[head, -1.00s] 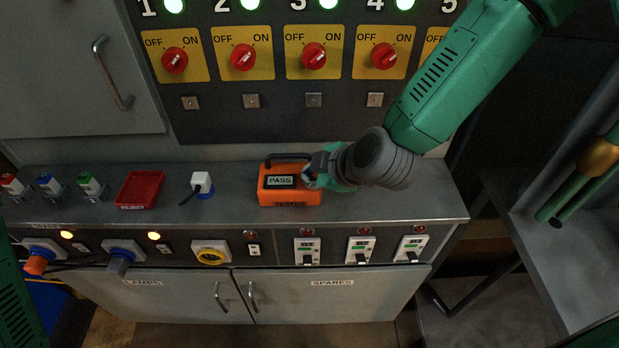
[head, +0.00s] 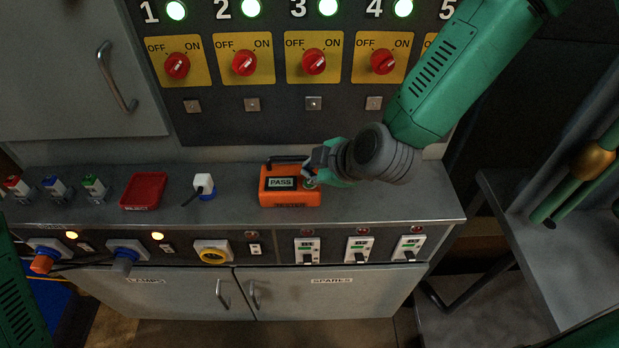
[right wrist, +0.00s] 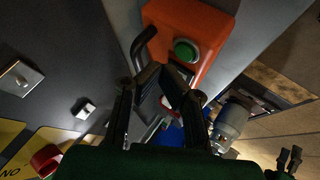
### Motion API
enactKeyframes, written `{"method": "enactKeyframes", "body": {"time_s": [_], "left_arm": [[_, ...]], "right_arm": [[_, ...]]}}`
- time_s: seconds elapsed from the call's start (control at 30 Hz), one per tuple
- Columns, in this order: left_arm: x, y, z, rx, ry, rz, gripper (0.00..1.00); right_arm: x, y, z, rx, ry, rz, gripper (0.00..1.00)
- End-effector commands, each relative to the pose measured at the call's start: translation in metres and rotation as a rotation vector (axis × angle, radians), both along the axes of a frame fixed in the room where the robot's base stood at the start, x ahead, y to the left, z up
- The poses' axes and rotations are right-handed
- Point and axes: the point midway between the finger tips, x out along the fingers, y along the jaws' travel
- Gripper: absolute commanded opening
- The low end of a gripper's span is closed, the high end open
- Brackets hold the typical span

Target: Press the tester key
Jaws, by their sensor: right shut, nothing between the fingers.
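The orange tester (head: 290,197) stands on the grey counter, with a black handle on top and a display reading PASS (head: 281,183). My right gripper (head: 312,176) is at the tester's right end, shut and empty. In the head view the gripper partly hides the key.
A red tray (head: 144,190) and a white plug-like piece with a blue base (head: 204,186) stand left of the tester. The switch panel (head: 280,115) rises behind the counter. The counter (head: 400,200) is clear right of the tester.

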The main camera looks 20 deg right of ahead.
Motion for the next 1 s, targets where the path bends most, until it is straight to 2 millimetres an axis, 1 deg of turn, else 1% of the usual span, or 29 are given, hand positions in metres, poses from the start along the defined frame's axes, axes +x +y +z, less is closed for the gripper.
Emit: {"method": "enactKeyframes", "body": {"time_s": [0.03, 0.1, 0.4, 0.5, 1.0], "left_arm": [[0.0, 0.0, 0.007, 0.0, 0.0, 0.0, 0.4], [0.0, 0.0, 0.014, 0.0, 0.0, 0.0, 0.4], [0.0, 0.0, 0.041, 0.0, 0.0, 0.0, 0.4], [0.0, 0.0, 0.044, 0.0, 0.0, 0.0, 0.4], [0.0, 0.0, 0.042, 0.0, 0.0, 0.0, 0.4]], "right_arm": [[0.0, 0.0, 0.008, -0.001, -0.001, 0.0, 0.0], [0.0, 0.0, 0.016, -0.001, -0.001, 0.001, 0.0], [0.0, 0.0, 0.045, -0.001, -0.001, 0.002, 0.0], [0.0, 0.0, 0.047, -0.001, 0.0, 0.001, 0.0], [0.0, 0.0, 0.045, -0.001, 0.0, 0.001, 0.0]]}}
